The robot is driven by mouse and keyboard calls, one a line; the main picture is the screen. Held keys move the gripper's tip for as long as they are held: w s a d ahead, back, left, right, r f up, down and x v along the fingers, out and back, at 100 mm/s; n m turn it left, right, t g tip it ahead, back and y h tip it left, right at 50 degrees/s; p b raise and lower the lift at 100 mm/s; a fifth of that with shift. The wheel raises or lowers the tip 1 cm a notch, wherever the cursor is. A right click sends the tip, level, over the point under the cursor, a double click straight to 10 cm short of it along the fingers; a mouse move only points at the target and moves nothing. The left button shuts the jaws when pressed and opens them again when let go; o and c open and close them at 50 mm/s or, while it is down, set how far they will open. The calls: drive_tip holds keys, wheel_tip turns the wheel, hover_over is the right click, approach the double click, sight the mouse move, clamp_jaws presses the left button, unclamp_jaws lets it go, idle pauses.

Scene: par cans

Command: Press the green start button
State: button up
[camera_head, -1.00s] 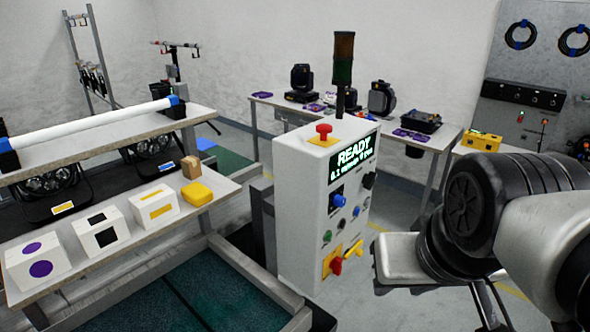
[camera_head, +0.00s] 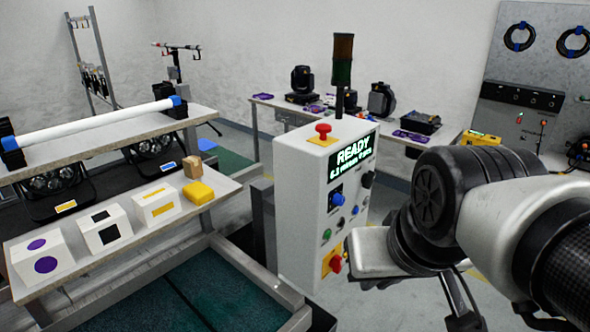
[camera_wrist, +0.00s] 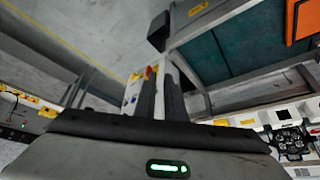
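The white control box (camera_head: 311,190) stands upright in the middle of the head view, its lit screen (camera_head: 352,158) reading READY. A small green button (camera_head: 327,235) sits low on its front panel, among blue and dark controls. A red knob on a yellow plate (camera_head: 329,260) is below it. My gripper's white housing is in front of the box's lower right, and its fingers are hidden there. In the wrist view my gripper (camera_wrist: 158,75) shows two dark fingers close together, pointing toward the box. Whether they touch each other is unclear. I see nothing held.
A red mushroom button (camera_head: 323,130) is on the box top, beside a dark signal tower (camera_head: 342,62). At left is a bench shelf (camera_head: 95,236) with marked white blocks, a yellow item and a brown block. A table with stage gear (camera_head: 390,133) stands behind.

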sight(328, 235)
drive_tip(key=shift+m+y, duration=0.6)
drive_tip(key=shift+m, duration=0.2)
drive_tip(key=w+f, duration=0.1)
drive_tip(key=w, duration=0.1)
drive_tip(key=w+b, duration=0.1)
drive_tip(key=w, duration=0.2)
drive_tip(key=w+a+f, duration=0.1)
drive_tip(key=w, duration=0.1)
drive_tip(key=shift+w+f+b, duration=0.2)
drive_tip(key=shift+f+b, duration=0.15)
clamp_jaws()
drive_tip(key=w+d+f+m+t+b, duration=0.1)
drive_tip(key=w+d+f+m, duration=0.2)
drive_tip(key=w, duration=0.5)
drive_tip(key=w+d+f+m+b, duration=0.1)
drive_tip(key=w+d+f+m, duration=0.1)
drive_tip(key=w+f, duration=0.4)
drive_tip(key=shift+w+d+f+m+t+b, duration=0.25)
drive_tip(key=shift+w+d+m+t, duration=0.2)
drive_tip(key=shift+w, duration=0.45)
drive_tip(key=shift+a, duration=0.1)
drive_tip(key=w+a+f, duration=0.3)
drive_tip(key=w+f, duration=0.5)
drive_tip(key=shift+w+a, duration=0.25)
drive_tip(key=shift+w, duration=0.15)
